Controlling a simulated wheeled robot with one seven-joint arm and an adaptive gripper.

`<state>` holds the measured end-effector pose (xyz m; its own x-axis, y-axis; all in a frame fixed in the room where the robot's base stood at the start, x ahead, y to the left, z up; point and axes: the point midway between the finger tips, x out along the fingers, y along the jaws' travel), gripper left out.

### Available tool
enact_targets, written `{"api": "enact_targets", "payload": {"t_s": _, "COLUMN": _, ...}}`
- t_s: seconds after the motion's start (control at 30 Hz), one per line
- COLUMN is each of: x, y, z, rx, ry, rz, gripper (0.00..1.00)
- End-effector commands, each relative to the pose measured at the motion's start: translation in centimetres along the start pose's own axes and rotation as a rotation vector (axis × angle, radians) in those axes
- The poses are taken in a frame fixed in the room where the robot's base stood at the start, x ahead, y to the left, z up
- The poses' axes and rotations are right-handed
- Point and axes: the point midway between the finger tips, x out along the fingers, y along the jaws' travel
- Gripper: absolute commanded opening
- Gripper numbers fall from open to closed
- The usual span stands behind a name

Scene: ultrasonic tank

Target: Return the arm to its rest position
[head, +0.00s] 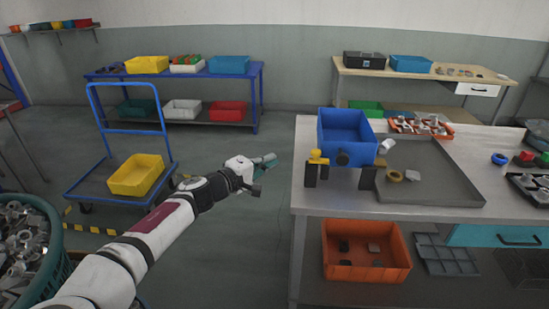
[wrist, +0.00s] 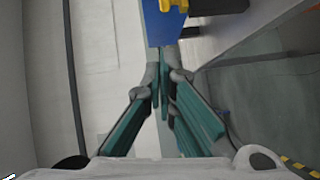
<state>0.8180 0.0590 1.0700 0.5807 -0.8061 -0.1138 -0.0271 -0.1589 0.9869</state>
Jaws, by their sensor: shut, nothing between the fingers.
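My arm (head: 150,225) stretches from the lower left of the head view toward the middle. My gripper (head: 270,160) hangs in free air left of the workbench (head: 420,208), apart from it. In the wrist view the teal fingers of my gripper (wrist: 162,75) meet at their tips, shut with nothing between them. Beyond the tips, part of the blue tank (wrist: 160,28) shows. In the head view the blue tank (head: 347,140) stands on the workbench, right of my gripper, with a yellow-topped part at its front left.
A grey tray (head: 440,190) with small parts lies on the workbench; an orange bin (head: 365,268) sits below. A blue cart (head: 90,185) carries a yellow bin (head: 138,174). A teal basket (head: 52,240) of metal parts is at lower left. Floor between cart and workbench is clear.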

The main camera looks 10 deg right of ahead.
Motion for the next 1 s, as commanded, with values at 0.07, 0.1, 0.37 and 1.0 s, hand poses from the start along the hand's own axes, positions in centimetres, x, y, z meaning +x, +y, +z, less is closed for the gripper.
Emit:
{"api": "enact_targets", "payload": {"t_s": 0.07, "x": -0.1, "y": 0.0, "z": 0.0, "rx": 0.0, "ry": 0.0, "rz": 0.0, "gripper": 0.0}}
{"api": "enact_targets", "payload": {"t_s": 0.1, "x": -0.2, "y": 0.0, "z": 0.0, "rx": 0.0, "ry": 0.0, "rz": 0.0, "gripper": 0.0}}
{"api": "enact_targets", "payload": {"t_s": 0.37, "x": 0.0, "y": 0.0, "z": 0.2, "rx": 0.002, "ry": -0.006, "rz": -0.005, "gripper": 0.0}}
{"api": "enact_targets", "payload": {"t_s": 1.0, "x": 3.2, "y": -3.4, "z": 16.6, "rx": 0.217, "ry": -0.528, "rz": -0.611, "gripper": 0.0}}
